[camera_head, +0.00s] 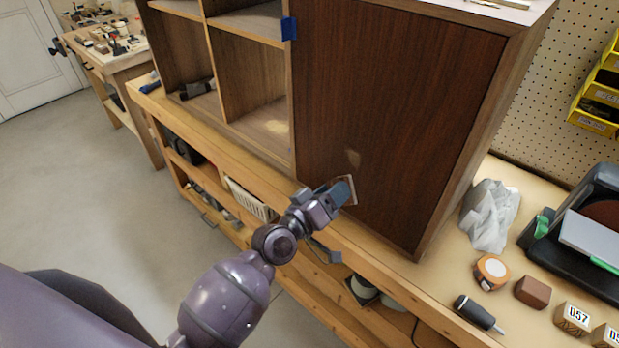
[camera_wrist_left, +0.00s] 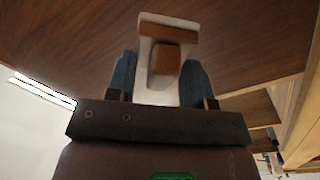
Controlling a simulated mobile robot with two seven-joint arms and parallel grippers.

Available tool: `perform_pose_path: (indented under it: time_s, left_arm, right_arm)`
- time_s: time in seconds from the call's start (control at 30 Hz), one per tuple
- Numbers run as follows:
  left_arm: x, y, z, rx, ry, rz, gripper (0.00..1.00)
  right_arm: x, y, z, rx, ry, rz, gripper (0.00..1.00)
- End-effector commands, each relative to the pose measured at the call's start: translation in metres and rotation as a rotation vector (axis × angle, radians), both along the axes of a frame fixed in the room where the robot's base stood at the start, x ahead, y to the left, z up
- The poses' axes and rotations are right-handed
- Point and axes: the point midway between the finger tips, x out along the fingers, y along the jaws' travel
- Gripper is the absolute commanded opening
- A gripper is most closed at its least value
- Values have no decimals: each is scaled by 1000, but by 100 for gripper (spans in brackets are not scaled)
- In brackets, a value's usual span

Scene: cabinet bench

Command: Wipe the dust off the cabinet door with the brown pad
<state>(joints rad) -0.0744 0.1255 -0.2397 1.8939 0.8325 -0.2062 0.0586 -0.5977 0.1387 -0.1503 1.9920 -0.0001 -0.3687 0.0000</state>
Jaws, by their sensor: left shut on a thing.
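The cabinet door (camera_head: 395,95) is dark brown wood and fills the upper middle of the head view. In the left wrist view the pad (camera_wrist_left: 165,28) has a pale and brown plate with a brown grip, held between the blue-grey fingers (camera_wrist_left: 160,78). Whether the pad touches the door I cannot tell. My right gripper is not in view.
Open shelves (camera_head: 245,70) stand left of the door. The floor at left is clear.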

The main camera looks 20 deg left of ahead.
Motion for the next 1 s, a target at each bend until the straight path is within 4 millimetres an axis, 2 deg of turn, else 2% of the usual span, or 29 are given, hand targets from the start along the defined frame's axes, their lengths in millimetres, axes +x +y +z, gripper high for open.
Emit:
perform_pose_path:
  time_s: [0.2,0.4,0.67,1.0]
  left_arm:
    - [2,32,13,-82,-132,204,15]
    - [0,47,14,-102,-186,298,15]
    - [9,47,15,-108,-198,316,15]
    - [38,37,14,-106,-198,315,15]
  right_arm:
    - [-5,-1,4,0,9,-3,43]
    - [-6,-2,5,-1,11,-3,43]
    - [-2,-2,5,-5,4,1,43]
    - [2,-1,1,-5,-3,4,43]
